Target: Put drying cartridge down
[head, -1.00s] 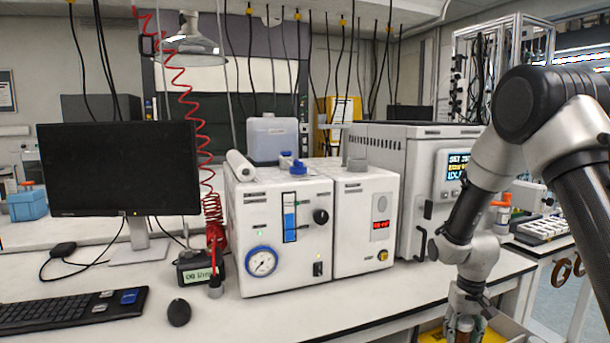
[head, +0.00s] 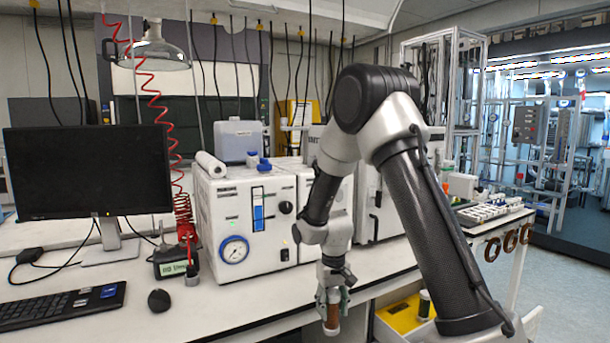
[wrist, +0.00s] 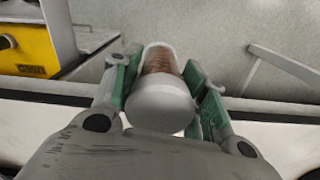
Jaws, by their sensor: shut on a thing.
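My gripper (head: 332,296) is shut on the drying cartridge (head: 332,316), a brown-filled cylinder with pale ends. In the head view it hangs roughly upright at the front edge of the white bench (head: 262,300). In the wrist view the cartridge (wrist: 160,100) sits between the two green-padded fingers (wrist: 162,88), its white cap towards the camera. Beyond the cartridge the wrist view shows grey floor and the bench edge. I cannot tell how high above the bench the cartridge is.
A yellow tray (head: 396,318) with a dark cylinder (head: 425,304) in it is low at right. The white instrument (head: 240,225) with a gauge stands behind my arm. A monitor (head: 88,170), keyboard (head: 60,304) and mouse (head: 159,300) are left. Bench front is clear.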

